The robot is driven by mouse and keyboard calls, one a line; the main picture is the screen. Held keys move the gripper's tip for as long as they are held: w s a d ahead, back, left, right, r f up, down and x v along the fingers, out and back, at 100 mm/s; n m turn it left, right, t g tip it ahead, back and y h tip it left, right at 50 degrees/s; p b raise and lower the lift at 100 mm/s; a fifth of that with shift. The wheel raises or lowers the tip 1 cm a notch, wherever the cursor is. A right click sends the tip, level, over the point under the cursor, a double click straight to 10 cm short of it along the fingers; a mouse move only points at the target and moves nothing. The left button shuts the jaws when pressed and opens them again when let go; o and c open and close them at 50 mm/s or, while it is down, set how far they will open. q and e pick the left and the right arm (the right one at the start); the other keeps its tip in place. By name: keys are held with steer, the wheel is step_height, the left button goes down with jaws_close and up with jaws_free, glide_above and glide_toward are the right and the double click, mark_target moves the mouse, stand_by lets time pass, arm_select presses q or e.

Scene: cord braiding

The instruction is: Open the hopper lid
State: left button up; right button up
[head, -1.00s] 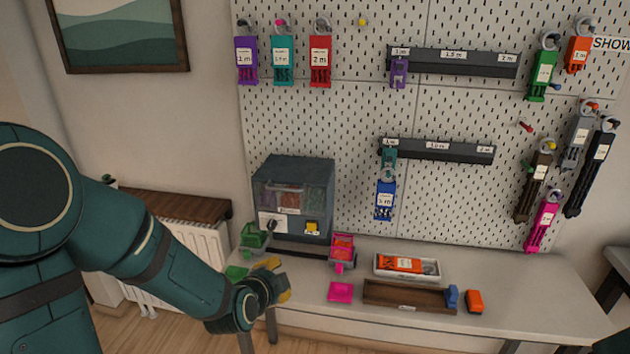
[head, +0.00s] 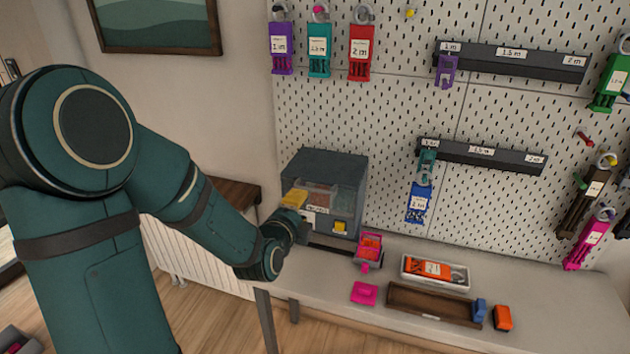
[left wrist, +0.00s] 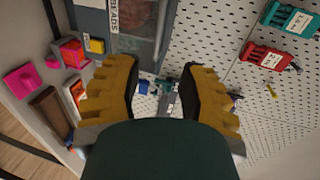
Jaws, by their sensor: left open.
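The hopper is a dark grey box (head: 328,164) on the bench against the pegboard, with a clear front panel and a yellow square low on its front. Its top looks closed in the head view. My left gripper (head: 292,206), with yellow fingers, is in front of the hopper's left front and covers part of it. In the left wrist view the gripper (left wrist: 157,90) is open, with nothing between its fingers. The hopper (left wrist: 93,19) fills the top of that view, with a white label and a pale bar beside its panel. I cannot tell whether a finger touches it. My right gripper is not in view.
A pink cart (head: 369,250) stands right of the hopper. A pink tile (head: 364,293), a white tray (head: 462,285) with an orange item, a brown trough (head: 430,304) and an orange block (head: 503,317) lie along the bench. Tagged cords hang on the pegboard (head: 400,100).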

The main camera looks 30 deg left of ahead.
mark_target(314, 191)
arm_select(q)
steer(key=p+x, duration=0.1)
steer(key=x, duration=1)
steer(key=shift+w+f, duration=0.25)
steer(key=shift+w, duration=0.05)
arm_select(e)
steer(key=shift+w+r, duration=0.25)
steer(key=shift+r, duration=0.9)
arm_select(q)
jaws_close()
